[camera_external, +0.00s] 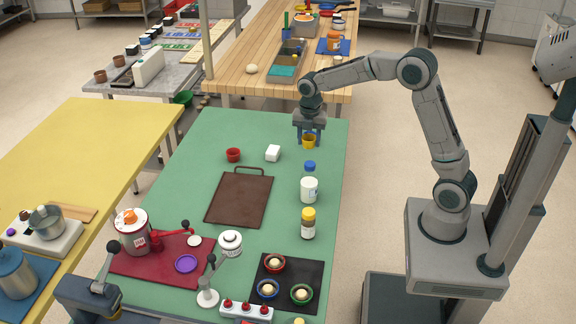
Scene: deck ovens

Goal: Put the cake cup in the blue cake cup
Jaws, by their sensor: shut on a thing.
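My gripper (310,137) points down near the far right of the green table. It is shut on a small yellow cake cup (309,142). Blue shows on both sides just above the yellow cup, and I cannot tell whether it is my fingers or a cup behind. A red cup (233,155) stands upright to the left, apart from my gripper. A blue-rimmed round dish (259,293) with a pale ball in it sits on the black mat at the near end. I cannot clearly make out a separate blue cake cup.
A white bottle with a blue cap (309,188) and a yellow-capped jar (308,228) stand along the right side. The black mat (258,268) also holds red-rimmed and green-rimmed dishes.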

